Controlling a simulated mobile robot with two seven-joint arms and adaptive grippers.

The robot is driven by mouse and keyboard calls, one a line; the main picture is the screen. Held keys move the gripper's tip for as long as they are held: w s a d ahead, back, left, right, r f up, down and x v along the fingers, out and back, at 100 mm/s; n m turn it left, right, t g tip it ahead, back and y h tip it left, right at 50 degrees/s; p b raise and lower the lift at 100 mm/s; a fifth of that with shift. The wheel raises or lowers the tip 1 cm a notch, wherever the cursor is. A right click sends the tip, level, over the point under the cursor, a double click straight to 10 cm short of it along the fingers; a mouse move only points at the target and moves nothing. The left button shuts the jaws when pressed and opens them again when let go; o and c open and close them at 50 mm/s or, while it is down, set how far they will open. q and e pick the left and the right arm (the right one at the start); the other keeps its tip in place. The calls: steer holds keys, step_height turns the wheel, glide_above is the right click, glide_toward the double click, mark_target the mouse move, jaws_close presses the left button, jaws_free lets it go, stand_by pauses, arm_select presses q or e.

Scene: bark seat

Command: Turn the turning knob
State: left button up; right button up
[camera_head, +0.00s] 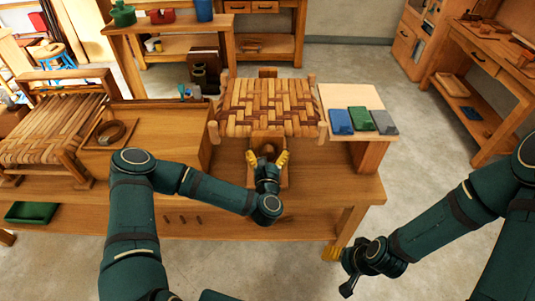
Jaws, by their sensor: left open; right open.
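My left gripper (268,157) is in front of the woven bark seat (268,107), its yellow fingertips spread apart. A small brown rounded part (268,149) shows between or just behind these fingers, against a wooden block below the seat's front edge. It may be the turning knob, but the gripper hides much of it, and I cannot tell whether the fingers touch it. My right gripper (341,270) hangs low at the right, in front of the workbench's front right leg, open and away from the seat.
The seat stands on a wooden workbench (330,190). Blue, green and grey blocks (360,120) lie on a pale board to its right. A ring-shaped coil (112,132) lies in a tray at left, near another woven seat (50,130). Floor is clear at right.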

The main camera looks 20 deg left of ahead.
arm_select(q)
steer(key=c, duration=1.2)
